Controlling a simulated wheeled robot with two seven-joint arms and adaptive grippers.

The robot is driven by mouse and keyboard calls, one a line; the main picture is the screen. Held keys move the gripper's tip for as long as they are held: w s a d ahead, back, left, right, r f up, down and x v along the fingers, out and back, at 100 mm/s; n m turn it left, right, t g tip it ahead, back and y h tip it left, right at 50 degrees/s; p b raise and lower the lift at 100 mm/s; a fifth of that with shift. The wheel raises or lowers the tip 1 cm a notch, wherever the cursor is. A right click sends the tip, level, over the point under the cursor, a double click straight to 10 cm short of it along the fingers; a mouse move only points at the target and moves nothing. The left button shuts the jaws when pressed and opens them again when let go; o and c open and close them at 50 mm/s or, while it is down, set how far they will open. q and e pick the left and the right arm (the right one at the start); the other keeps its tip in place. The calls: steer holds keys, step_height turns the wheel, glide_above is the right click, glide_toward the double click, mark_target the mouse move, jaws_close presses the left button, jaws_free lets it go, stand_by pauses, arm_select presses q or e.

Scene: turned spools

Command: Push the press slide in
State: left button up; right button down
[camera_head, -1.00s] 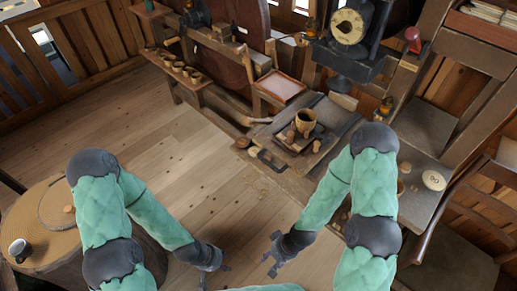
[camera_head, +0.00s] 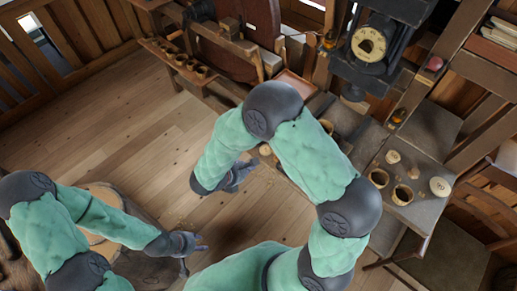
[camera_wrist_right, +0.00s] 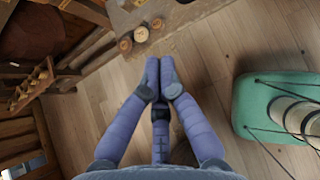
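The press (camera_head: 368,45) stands dark at the top right in the head view, with a round pale face. Its slide is hidden behind my right arm in that view; I cannot tell how far out it is. My right gripper (camera_head: 240,174) hangs over the floor at the bench's left front. In the right wrist view my right gripper (camera_wrist_right: 158,68) has its fingertips together, nothing visible between them, below the bench edge. My left gripper (camera_head: 202,242) is low over the floor beside the round stump, with its fingers apart and empty.
The workbench (camera_head: 412,209) carries several small cups and round wooden pieces at right. A round wooden piece (camera_head: 265,150) shows beside my right forearm. A shelf of cups (camera_head: 165,57) is at upper left. The round stump (camera_head: 103,192) stands by my left arm. Floor between is clear.

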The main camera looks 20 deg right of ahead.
steer(key=d+r+x, duration=0.1)
steer(key=r+x, duration=0.1)
steer(key=x, duration=1.1)
steer(key=shift+w+d, duration=0.35)
steer(key=w+d+b, duration=0.2)
steer(key=d, duration=0.4)
steer(key=w+d+b, duration=0.2)
steer(key=w+d, duration=0.1)
steer(key=d, duration=0.3)
steer(key=w+d+b, duration=0.2)
steer(key=d+b, duration=0.1)
steer(key=d, duration=0.3)
steer(key=shift+w+d+f, duration=0.1)
steer(key=shift+w+d, duration=0.1)
steer(key=shift+w, duration=0.05)
steer(key=shift+w+d, duration=0.35)
steer(key=shift+d, duration=0.6)
steer(key=shift+w+r, duration=0.1)
steer(key=shift+r, duration=0.1)
